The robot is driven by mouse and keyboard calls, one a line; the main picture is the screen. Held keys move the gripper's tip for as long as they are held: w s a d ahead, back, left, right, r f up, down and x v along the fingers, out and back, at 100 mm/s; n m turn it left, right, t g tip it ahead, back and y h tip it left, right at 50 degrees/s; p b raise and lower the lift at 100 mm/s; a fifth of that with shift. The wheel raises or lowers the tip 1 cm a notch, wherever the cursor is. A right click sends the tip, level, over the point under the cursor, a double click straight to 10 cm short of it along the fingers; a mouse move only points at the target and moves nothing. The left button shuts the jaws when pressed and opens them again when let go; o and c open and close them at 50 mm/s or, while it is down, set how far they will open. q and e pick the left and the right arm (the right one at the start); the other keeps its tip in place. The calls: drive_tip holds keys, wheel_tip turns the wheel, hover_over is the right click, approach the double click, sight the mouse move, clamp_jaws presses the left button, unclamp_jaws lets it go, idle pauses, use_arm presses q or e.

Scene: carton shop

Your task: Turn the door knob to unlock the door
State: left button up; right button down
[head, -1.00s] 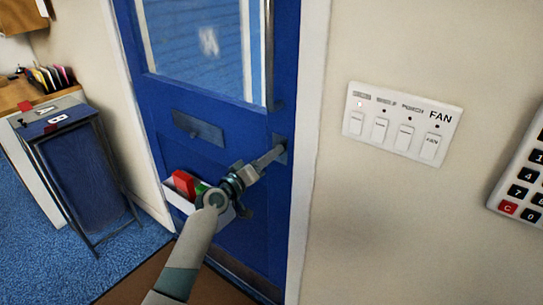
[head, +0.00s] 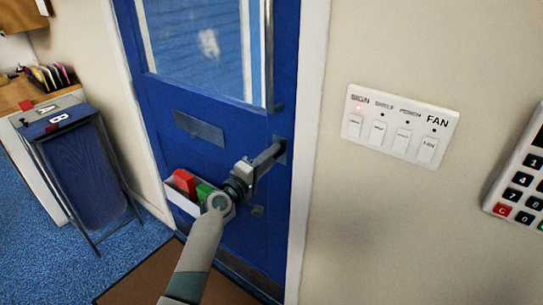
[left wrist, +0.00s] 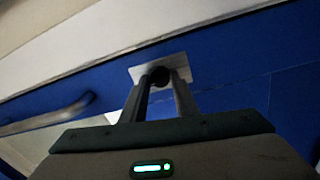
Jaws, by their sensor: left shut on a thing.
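The blue door (head: 215,160) stands shut in its white frame in the head view. My left gripper (head: 274,153) reaches its right edge and is shut on the door knob, which the fingers mostly hide in that view. In the left wrist view, both fingers (left wrist: 160,88) close around the dark round knob (left wrist: 160,75). A pale square plate (left wrist: 178,62) lies behind it on the blue door. The knob's turn angle cannot be told. My right gripper is not in view.
A vertical pull bar (head: 269,55) runs above the knob. A white box with red and green items (head: 182,205) is low on the door. A switch panel (head: 400,124) is on the right wall. A blue bin (head: 80,170) stands at left.

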use_arm(q)
drive_tip(key=shift+f, duration=0.1)
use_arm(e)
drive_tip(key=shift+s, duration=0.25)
use_arm(q)
drive_tip(key=o, duration=0.8)
drive_tip(key=shift+o, duration=1)
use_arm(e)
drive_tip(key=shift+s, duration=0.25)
use_arm(q)
drive_tip(key=b+v, duration=0.2)
drive_tip(key=v, duration=1.5)
drive_tip(key=shift+s+a, duration=0.15)
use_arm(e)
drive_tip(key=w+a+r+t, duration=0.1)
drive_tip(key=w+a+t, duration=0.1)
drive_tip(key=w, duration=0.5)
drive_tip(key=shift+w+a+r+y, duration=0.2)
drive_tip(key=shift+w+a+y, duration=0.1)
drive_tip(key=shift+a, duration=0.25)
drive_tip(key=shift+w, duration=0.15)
